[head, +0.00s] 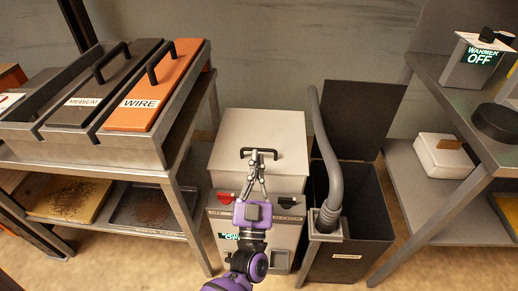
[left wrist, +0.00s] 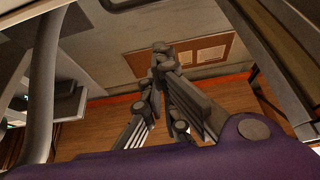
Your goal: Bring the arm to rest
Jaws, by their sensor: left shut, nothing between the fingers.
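My left gripper (head: 256,163) reaches up from the bottom middle of the head view on its purple wrist. Its fingers converge and are shut and empty. The tips overlap the black handle (head: 247,152) on a light grey box (head: 262,128) in the picture; I cannot tell whether they touch it. In the left wrist view the closed fingertips (left wrist: 163,58) show with nothing between them, against a grey surface with a brown panel. My right gripper is not in view.
At left, a rack (head: 190,120) holds "MEDIUM" (head: 93,98) and "WIRE" (head: 152,97) boxes, with trays below. Right of the grey box stand a dark bin (head: 362,215) and a grey hose (head: 325,150). A metal shelf (head: 450,105) at right carries a "WARMER OFF" unit (head: 475,65).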

